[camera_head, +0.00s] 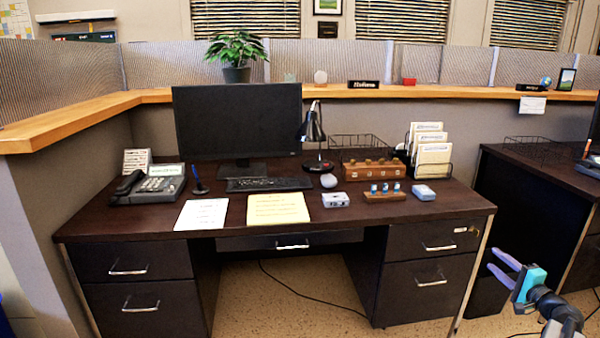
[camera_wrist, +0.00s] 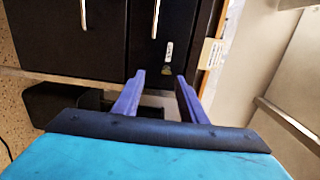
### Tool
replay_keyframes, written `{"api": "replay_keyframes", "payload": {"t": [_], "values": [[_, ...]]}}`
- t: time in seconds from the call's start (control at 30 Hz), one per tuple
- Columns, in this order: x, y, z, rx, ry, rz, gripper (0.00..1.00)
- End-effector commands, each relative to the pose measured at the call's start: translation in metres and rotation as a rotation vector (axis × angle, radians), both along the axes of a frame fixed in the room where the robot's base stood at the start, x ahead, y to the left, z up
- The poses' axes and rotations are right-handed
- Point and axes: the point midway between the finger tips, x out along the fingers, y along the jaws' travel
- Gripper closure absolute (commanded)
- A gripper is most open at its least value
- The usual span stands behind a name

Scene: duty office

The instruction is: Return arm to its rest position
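My gripper (camera_head: 494,260) is at the lower right of the head view, in front of the desk's right end and apart from it. Its two purple fingers are spread and nothing is between them. In the wrist view the gripper (camera_wrist: 160,78) also shows open and empty, with dark drawer fronts (camera_wrist: 98,40) beyond it. Only the outer part of my arm shows at the lower right corner of the head view.
The dark desk (camera_head: 300,228) bears a monitor (camera_head: 238,120), phone (camera_head: 150,184), papers (camera_head: 278,208), lamp (camera_head: 313,125), wooden holder (camera_head: 373,170) and file rack (camera_head: 432,160). A black bin (camera_head: 487,297) stands right of its drawers. A second desk (camera_head: 530,195) is at right. Floor shows in front.

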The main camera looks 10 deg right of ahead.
Motion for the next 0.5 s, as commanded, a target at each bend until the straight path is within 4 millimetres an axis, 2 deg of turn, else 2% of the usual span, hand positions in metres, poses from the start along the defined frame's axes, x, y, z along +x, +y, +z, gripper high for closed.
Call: {"api": "replay_keyframes", "payload": {"t": [0.17,0.3,0.5], "values": [[0.027,0.056,-0.029,-0.002,0.093,0.088,0.62],[0.048,0.114,-0.061,-0.011,0.191,0.180,0.62],[0.063,0.202,-0.109,-0.035,0.337,0.323,0.62]]}}
